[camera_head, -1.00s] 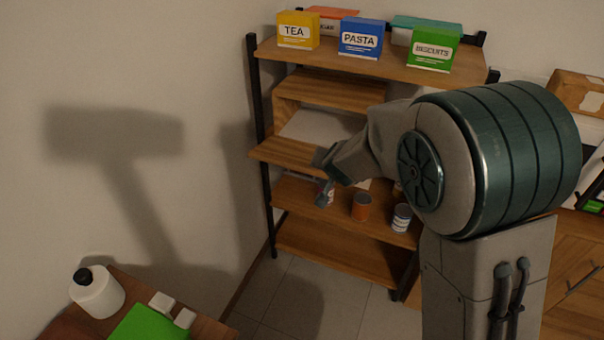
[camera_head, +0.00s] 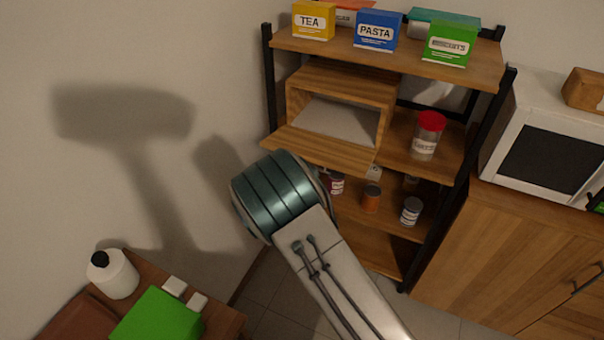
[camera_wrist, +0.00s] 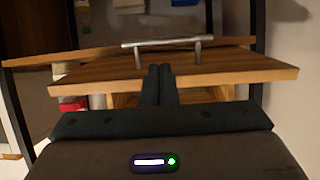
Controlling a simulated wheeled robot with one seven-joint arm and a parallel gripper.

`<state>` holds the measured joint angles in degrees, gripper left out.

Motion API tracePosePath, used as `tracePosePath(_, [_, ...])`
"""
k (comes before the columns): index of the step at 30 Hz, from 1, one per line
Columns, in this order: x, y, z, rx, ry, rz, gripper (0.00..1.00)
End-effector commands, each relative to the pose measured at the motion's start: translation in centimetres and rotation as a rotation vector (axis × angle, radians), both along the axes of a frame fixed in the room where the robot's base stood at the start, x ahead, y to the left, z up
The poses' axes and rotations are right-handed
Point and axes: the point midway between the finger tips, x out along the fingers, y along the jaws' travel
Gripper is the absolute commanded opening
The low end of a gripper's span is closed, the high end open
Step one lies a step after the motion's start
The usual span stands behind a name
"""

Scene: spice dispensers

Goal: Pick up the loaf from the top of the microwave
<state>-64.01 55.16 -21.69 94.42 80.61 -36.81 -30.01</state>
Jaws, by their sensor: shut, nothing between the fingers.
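A brown loaf-like block (camera_head: 584,90) sits on top of the white microwave (camera_head: 532,104) at the right edge of the head view, partly cut off by the frame. In the wrist view, my gripper (camera_wrist: 160,70) is shut and empty. Its fingertips are in front of a wooden panel (camera_wrist: 220,70) with a metal handle (camera_wrist: 160,43); I cannot tell whether they touch. In the head view my arm hides the gripper. The loaf and microwave cannot be made out in the wrist view.
A wooden shelf holds an open wooden box (camera_head: 340,85) with its flap (camera_head: 320,148) lowered, a red-lidded jar (camera_head: 427,135) and several cans. Food boxes stand on top. A wooden cabinet (camera_head: 500,250) supports the microwave. A side table with a white bottle (camera_head: 113,275) is lower left.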

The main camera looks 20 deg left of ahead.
Motion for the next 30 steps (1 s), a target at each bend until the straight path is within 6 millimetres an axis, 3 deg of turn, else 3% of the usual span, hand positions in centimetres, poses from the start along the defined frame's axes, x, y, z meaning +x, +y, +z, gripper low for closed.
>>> tracePosePath(3, [2.0,-0.2,-0.9,-0.001,0.000,0.000,0.00])
tracePosePath(10, [4.3,-0.3,-2.0,-0.001,0.001,0.000,0.00])
tracePosePath(25, [4.9,-0.4,-2.3,0.000,0.000,0.000,0.00])
tracePosePath(30, [5.5,-1.6,-3.3,-0.004,-0.026,-0.018,0.00])
